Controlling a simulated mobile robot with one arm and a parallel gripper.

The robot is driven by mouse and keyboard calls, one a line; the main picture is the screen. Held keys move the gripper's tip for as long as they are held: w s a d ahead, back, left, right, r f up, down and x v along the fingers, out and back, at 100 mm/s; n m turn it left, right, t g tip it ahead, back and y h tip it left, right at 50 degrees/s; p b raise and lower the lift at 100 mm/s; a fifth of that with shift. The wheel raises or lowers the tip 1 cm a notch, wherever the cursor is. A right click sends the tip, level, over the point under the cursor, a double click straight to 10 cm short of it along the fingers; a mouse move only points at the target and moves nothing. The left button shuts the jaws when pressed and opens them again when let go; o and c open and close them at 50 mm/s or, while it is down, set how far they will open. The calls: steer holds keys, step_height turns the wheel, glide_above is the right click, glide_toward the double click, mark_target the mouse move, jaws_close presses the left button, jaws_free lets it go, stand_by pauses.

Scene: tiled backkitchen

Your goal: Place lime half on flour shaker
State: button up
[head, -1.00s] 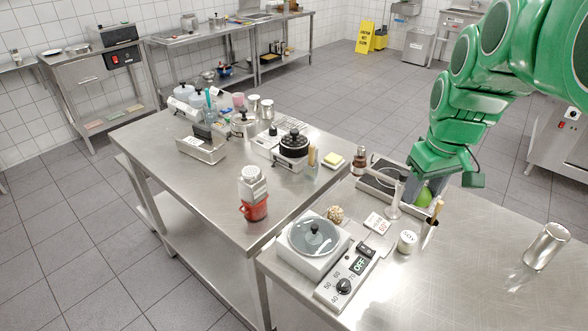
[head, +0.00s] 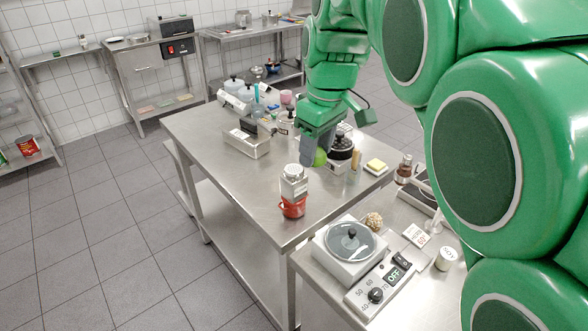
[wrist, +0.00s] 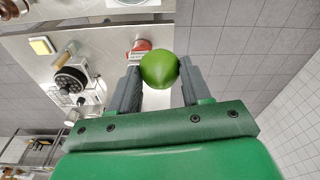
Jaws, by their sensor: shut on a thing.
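My gripper (head: 317,150) is shut on the green lime half (head: 320,158) and holds it above the steel table. In the wrist view the lime half (wrist: 158,70) sits between the two finger tips of my gripper (wrist: 160,74). In the wrist view the red pot (wrist: 139,46) shows just beyond the lime; the shaker is mostly hidden there.
A black lidded pot (head: 341,148) and a yellow sponge (head: 376,165) are to the right of my gripper. A metal tray (head: 246,142) stands to its left. The table's left front is clear.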

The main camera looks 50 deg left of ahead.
steer(key=shift+s+a+r, duration=0.15)
steer(key=shift+s+a, duration=0.4)
steer(key=shift+a, duration=0.05)
steer(key=shift+a+n, duration=0.25)
steer(key=shift+n, duration=0.05)
steer(key=w+a+f, duration=0.4)
steer(key=w+a, duration=0.1)
steer(key=a, duration=0.2)
glide_above(293, 168)
steer(key=d, duration=0.1)
step_height(293, 168, down, 5)
steer(key=shift+s+f, duration=0.1)
steer(key=shift+f, duration=0.1)
steer(key=shift+a+f, duration=0.15)
steer(key=shift+f, duration=1.65)
steer(key=shift+f, duration=0.15)
steer(key=o, duration=1.1)
steer(key=shift+o, duration=0.2)
